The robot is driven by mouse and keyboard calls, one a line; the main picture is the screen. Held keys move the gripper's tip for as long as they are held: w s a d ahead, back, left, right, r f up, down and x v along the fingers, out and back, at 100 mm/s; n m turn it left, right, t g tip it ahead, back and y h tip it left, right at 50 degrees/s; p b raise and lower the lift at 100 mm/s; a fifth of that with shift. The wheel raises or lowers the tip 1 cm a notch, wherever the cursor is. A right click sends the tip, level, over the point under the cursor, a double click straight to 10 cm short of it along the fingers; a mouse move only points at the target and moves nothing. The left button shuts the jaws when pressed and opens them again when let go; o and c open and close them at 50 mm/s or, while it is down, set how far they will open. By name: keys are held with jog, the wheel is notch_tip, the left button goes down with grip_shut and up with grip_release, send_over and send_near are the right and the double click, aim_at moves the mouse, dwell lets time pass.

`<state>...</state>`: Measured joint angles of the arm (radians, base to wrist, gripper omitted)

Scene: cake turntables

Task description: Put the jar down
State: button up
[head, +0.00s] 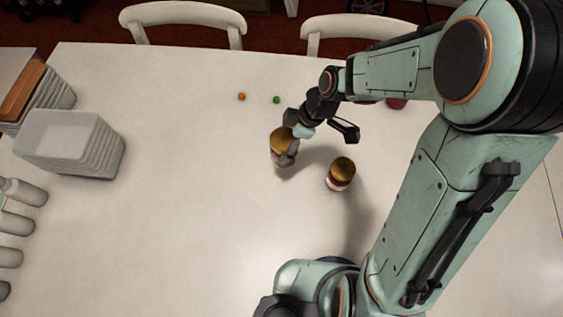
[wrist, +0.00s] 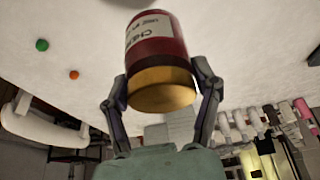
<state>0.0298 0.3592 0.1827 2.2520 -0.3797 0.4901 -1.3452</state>
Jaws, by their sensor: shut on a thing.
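A jar with a gold lid, red contents and a white label (head: 279,136) is in my gripper (head: 287,150), left of centre of the white table. The wrist view shows this jar (wrist: 158,60) between the two fingers of my gripper (wrist: 163,98), which are shut on it at its gold lid. A finger covers part of the jar in the head view. I cannot tell whether its base touches the table. A second gold-lidded jar (head: 341,176) stands upright on the table, to the right and nearer, apart from the held one.
A green ball (head: 276,100) and an orange ball (head: 241,96) lie behind the held jar. Stacked grey trays (head: 75,140) and several bottles (head: 22,192) line the left side. A red object (head: 397,104) is partly hidden by my arm. The table's left-middle is clear.

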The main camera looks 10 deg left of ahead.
jog(key=f, duration=0.9)
jog(key=shift+s+a, duration=0.3)
jog(key=shift+s, duration=0.05)
jog(key=o, duration=1.2)
jog(key=shift+o, duration=0.2)
jog(key=v, duration=1.2)
jog(key=s+d+r+m+h, duration=0.2)
jog(key=s+d+r+m, duration=0.1)
jog(key=s+m, duration=0.4)
jog(key=s+d+r+m+h, duration=0.1)
jog(key=s+d+r+m, duration=0.3)
jog(key=m, duration=0.7)
jog(key=s+r, duration=0.2)
jog(key=s, duration=0.1)
jog(key=shift+s+d+h, duration=0.3)
jog(key=shift+s+h, duration=0.1)
jog(key=shift+r, duration=0.1)
